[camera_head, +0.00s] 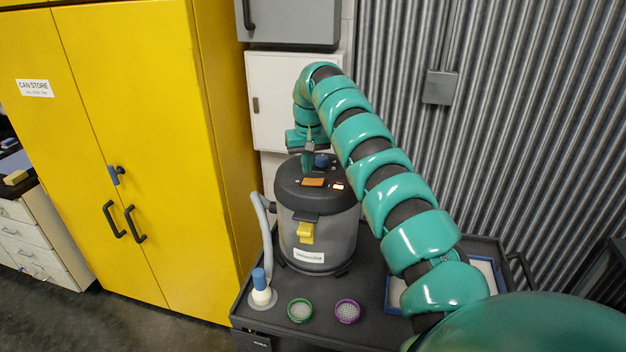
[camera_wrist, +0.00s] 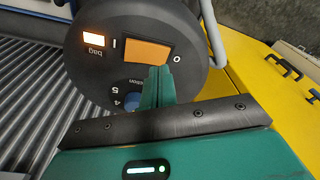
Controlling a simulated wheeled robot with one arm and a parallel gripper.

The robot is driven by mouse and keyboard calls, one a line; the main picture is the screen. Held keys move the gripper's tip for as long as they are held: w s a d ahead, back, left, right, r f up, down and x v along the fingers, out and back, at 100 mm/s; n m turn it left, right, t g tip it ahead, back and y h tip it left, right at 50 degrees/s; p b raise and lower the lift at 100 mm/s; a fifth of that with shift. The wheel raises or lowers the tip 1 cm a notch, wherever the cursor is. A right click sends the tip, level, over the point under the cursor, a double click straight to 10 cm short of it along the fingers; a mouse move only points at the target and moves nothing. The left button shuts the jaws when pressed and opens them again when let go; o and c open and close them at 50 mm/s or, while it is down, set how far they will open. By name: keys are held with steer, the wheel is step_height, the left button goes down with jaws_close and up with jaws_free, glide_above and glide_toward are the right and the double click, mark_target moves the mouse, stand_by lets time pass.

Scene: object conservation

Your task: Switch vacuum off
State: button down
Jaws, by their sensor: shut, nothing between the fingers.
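The vacuum (camera_head: 345,236) is a grey canister with a dark lid, standing on a black cart. Its orange rocker switch (camera_head: 313,182) is on the lid; in the wrist view the switch (camera_wrist: 143,50) lies between an "I" mark on the left and an "O" mark on the right. My gripper (camera_head: 307,172) is shut and empty, pointing down at the lid. In the wrist view its fingertips (camera_wrist: 158,74) overlap the edge of the switch near its "O" end; I cannot tell if they touch. A "bag" light (camera_wrist: 93,38) glows beside the switch.
A blue dial (camera_head: 322,160) sits on the lid close to my gripper. A hose (camera_head: 265,225) runs down the vacuum's left side. A blue-topped bottle (camera_head: 261,288), a green dish (camera_head: 300,310) and a purple dish (camera_head: 347,311) stand on the cart. Yellow cabinets (camera_head: 150,150) are left.

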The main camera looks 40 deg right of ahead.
mark_target(307, 181)
steer(key=shift+r+p, duration=1)
steer(key=shift+r, duration=1.35)
steer(key=shift+w, duration=0.1)
